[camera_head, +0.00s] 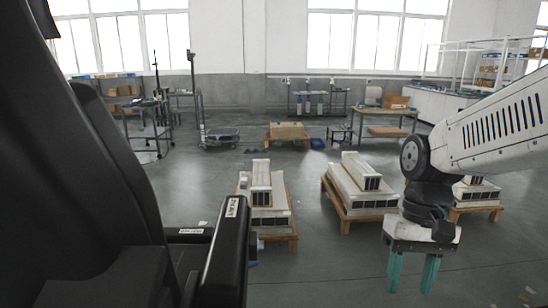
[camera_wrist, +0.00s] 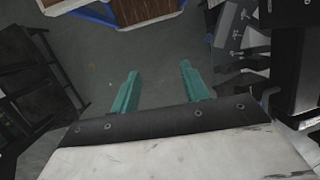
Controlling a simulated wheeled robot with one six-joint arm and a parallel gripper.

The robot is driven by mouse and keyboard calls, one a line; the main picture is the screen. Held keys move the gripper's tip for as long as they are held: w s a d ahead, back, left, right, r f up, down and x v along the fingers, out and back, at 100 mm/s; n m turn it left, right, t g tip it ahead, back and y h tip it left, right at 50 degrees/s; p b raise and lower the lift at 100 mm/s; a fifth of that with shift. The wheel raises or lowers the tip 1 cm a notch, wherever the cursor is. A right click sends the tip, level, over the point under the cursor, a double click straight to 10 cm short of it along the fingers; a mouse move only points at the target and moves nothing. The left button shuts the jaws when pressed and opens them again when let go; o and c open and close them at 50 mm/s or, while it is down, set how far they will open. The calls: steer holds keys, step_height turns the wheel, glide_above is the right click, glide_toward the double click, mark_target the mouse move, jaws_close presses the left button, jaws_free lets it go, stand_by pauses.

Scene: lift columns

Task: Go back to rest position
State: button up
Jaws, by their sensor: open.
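My gripper (camera_head: 412,273) hangs from the end of my white arm at the right of the head view, its two green fingers pointing down. The fingers are apart with nothing between them. In the wrist view my gripper (camera_wrist: 158,88) also shows open and empty above bare grey floor. Long white lift columns (camera_head: 361,187) lie stacked on a wooden pallet behind and left of the gripper. Another stack of columns (camera_head: 262,198) lies on a pallet nearer the middle. A third stack (camera_head: 476,190) is partly hidden behind my arm.
A large black chair-like structure (camera_head: 95,170) fills the left of the head view. A low wooden pallet (camera_head: 286,133), a wheeled cart (camera_head: 220,137) and a workbench (camera_head: 385,121) stand farther back. Open grey floor (camera_head: 335,265) lies in front of the pallets.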

steer(key=s+d+r+t, duration=0.1)
steer(key=s+r+t, duration=0.1)
steer(key=s, duration=0.3)
steer(key=s+d+r+t+h, duration=0.1)
steer(key=s+d+r+t, duration=0.1)
steer(key=s, duration=0.4)
steer(key=shift+r, duration=0.15)
